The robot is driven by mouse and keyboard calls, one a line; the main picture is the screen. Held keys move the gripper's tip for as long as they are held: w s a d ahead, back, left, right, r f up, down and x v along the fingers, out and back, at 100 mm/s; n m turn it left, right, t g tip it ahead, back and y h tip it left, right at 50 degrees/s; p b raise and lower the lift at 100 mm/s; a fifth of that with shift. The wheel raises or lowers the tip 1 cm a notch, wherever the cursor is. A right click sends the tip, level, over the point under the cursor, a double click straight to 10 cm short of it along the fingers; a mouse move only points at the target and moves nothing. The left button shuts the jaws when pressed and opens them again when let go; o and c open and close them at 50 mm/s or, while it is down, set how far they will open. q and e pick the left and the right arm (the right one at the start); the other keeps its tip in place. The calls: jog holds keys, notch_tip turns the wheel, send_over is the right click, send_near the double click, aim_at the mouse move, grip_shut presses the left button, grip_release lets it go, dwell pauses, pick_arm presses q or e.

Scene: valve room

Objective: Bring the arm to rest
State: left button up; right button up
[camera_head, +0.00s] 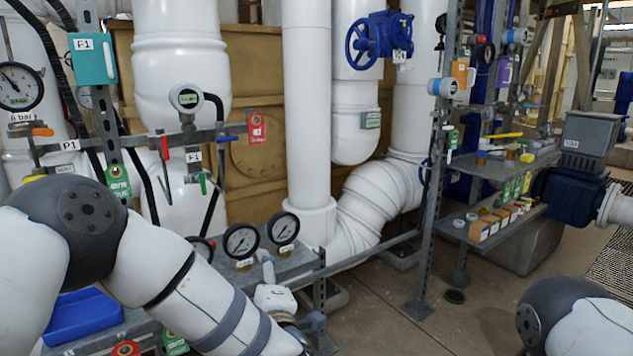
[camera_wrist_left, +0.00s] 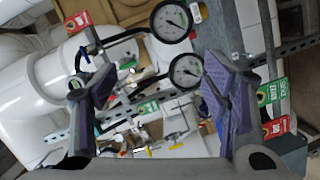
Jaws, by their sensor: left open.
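My left arm comes in from the left in the head view, and its gripper (camera_head: 312,322) is low in the picture, partly hidden behind the forearm. In the left wrist view the two purple-padded fingers of this gripper (camera_wrist_left: 160,88) stand wide apart with nothing held. Beyond them are two round dial gauges, an upper one (camera_wrist_left: 171,20) and a lower one (camera_wrist_left: 186,72). In the head view these gauges, a left one (camera_head: 240,241) and a right one (camera_head: 283,228), stand just behind the gripper. Only part of my right arm shows at lower right; its gripper is out of the picture.
A grey bench (camera_head: 210,270) with a blue tray (camera_head: 82,316) lies beneath my left arm. Pipes and a rail (camera_head: 140,137) with tags and valves stand behind. A grey shelf rack (camera_head: 485,235) with small boxes and a blue pump (camera_head: 575,197) stand right.

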pick_arm(q)
jog(key=s+a+f+m+g+h, duration=0.1)
jog(key=s+f+m+g+h, duration=0.15)
jog(key=f, duration=0.45)
jog(key=s+a+f+m+g+h, duration=0.1)
jog(key=s+f+m+h, duration=0.2)
jog(key=f, duration=0.4)
jog(key=s+a+f+m+g, duration=0.3)
jog(key=s+f+m+g, duration=0.25)
jog(key=s+f, duration=0.6)
jog(key=s+a+m+g, duration=0.2)
jog(key=s+g, duration=0.1)
jog(key=s, duration=0.7)
jog(key=s+a+m+g, duration=0.2)
jog(key=s+a+g, duration=0.1)
jog(key=s, duration=0.7)
jog(key=s+a+f+m+g, duration=0.1)
jog(key=s+a+m+g, duration=0.1)
jog(key=s, duration=0.8)
jog(key=shift+a+m+g, duration=0.35)
jog(key=shift+m+g, duration=0.05)
pick_arm(e)
jog(key=shift+w+a, duration=0.45)
jog(key=shift+w, duration=0.2)
pick_arm(q)
jog(key=shift+f, duration=0.15)
